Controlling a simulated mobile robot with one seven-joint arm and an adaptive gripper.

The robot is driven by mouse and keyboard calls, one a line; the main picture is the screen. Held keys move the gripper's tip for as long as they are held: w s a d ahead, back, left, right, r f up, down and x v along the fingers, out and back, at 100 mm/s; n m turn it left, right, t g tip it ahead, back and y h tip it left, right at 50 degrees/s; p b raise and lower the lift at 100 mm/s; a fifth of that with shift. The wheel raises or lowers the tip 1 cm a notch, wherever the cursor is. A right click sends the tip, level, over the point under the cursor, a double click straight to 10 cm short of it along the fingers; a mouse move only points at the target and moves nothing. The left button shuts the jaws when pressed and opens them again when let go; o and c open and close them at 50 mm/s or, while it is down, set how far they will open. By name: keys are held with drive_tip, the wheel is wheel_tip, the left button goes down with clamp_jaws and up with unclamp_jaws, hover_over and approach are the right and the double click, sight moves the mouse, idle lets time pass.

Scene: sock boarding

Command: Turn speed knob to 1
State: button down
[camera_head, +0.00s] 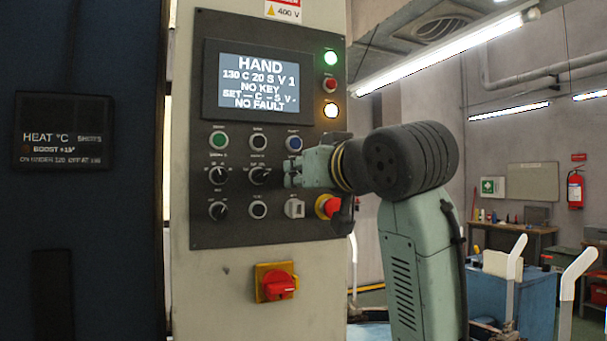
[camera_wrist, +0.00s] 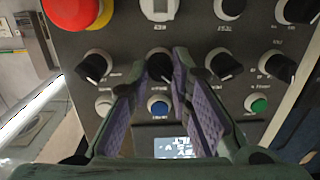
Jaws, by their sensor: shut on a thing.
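My gripper (camera_head: 290,172) is at the control panel (camera_head: 205,232), in the row of black knobs below the coloured buttons. In the wrist view, which is upside down, my gripper (camera_wrist: 166,58) is shut around a black knob (camera_wrist: 160,66), one finger on each side. This knob lies in line with the blue button (camera_wrist: 158,107). Its label and pointer are hard to make out between the fingers; in the head view my gripper hides it. The display (camera_head: 251,81) reads HAND, 130 C 20 S V 1, NO KEY, and NO FAULT.
Neighbouring knobs stand close on both sides, one (camera_wrist: 96,67) to the left and one (camera_wrist: 225,67) to the right in the wrist view. A red emergency button (camera_wrist: 72,10) is near. A red rotary switch (camera_head: 279,285) sits lower on the cabinet.

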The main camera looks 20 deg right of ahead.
idle(0.4)
drive_tip(key=c, duration=1.4)
unclamp_jaws()
drive_tip(key=shift+c, duration=0.2)
drive_tip(key=s+d, duration=0.1)
drive_tip(key=s, duration=1.1)
drive_tip(key=shift+r, duration=0.25)
